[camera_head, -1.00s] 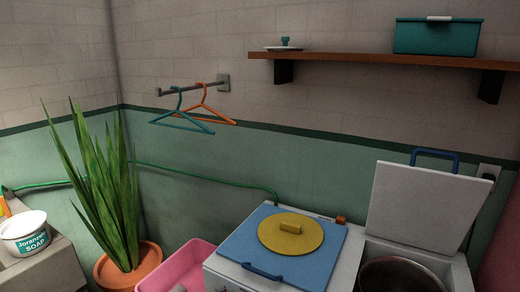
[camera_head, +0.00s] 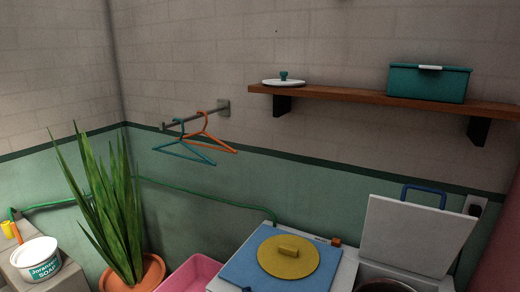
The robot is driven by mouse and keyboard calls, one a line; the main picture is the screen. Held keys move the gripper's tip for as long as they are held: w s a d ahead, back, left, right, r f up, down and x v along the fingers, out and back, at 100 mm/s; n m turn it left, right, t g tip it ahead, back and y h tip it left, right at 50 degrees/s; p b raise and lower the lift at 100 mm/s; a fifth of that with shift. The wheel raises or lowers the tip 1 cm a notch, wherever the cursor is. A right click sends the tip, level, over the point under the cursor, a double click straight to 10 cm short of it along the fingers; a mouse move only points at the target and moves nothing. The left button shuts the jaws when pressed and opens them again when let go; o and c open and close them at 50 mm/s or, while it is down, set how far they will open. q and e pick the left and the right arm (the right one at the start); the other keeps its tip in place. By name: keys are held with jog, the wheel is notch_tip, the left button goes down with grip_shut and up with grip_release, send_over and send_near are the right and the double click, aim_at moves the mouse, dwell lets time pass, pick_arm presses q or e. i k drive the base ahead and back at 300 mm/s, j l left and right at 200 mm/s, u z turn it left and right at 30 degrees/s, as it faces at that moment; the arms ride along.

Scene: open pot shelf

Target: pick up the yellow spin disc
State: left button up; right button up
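The yellow spin disc (camera_head: 288,262) is round and flat with a small block handle on top. It lies on the blue lid (camera_head: 240,273) of the white washing machine (camera_head: 345,272), at the lower middle of the head view. Neither of my grippers shows in the view, so their state is hidden.
The machine's white right-hand lid (camera_head: 415,236) stands raised over a round drum. A pink tub (camera_head: 190,275), a potted plant (camera_head: 108,215) and a soap bucket (camera_head: 37,260) stand left. A wooden shelf (camera_head: 375,97) with a teal box (camera_head: 430,82) and hangers (camera_head: 195,145) are on the wall.

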aim_at(288, 258)
jog(key=i+j+u, duration=0.2)
jog(key=i+j, duration=0.15)
jog(key=i+j+u, duration=0.2)
jog(key=i, duration=0.4)
jog(key=j, duration=0.1)
